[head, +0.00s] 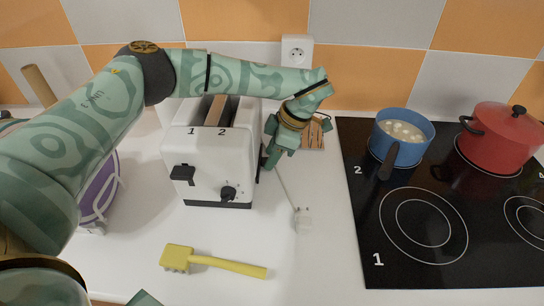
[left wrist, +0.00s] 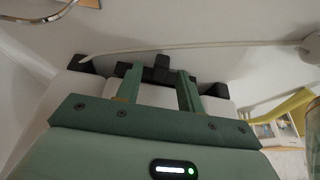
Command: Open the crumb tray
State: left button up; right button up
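The white toaster (head: 208,155) stands on the counter, with two slots marked 1 and 2 and a dark lever and knob on its front. My left gripper (head: 268,160) reaches down over the back to the toaster's right side, close to the wall of its body. In the left wrist view its two green fingers (left wrist: 160,88) are apart, with a black cross-shaped part (left wrist: 158,70) at their tips and white toaster body between them. I cannot tell whether they touch that part. The crumb tray itself cannot be made out.
A white cord with a plug (head: 302,221) lies right of the toaster. A yellow mallet (head: 220,262) lies in front. A purple item (head: 100,190) is at left. A black hob (head: 450,235) with a blue pot (head: 402,150) and red pot (head: 502,135) is at right.

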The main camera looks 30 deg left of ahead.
pick_arm(q)
jog(key=shift+s+a+f, duration=0.1)
jog(key=shift+a+f, duration=0.05)
jog(key=shift+f, duration=0.25)
pick_arm(e)
jog(key=shift+a+f, duration=0.1)
jog(key=shift+a, duration=0.25)
pick_arm(q)
grip_shut()
jog(key=shift+d, duration=0.3)
jog(key=w+d+b, duration=0.1)
jog(key=d, duration=0.2)
jog(key=w+d+b, duration=0.1)
jog(key=w+d, duration=0.1)
jog(key=d, duration=0.1)
jog(key=w+d+b, duration=0.1)
jog(key=w+d, duration=0.1)
jog(key=d, duration=0.1)
jog(key=shift+w+d+f, duration=0.1)
jog(key=shift+d, duration=0.5)
jog(key=shift+r, duration=0.2)
pick_arm(e)
jog(key=f, duration=0.2)
jog(key=s, duration=0.1)
jog(key=shift+d+f, duration=0.3)
jog(key=shift+f, duration=0.1)
pick_arm(q)
grip_release()
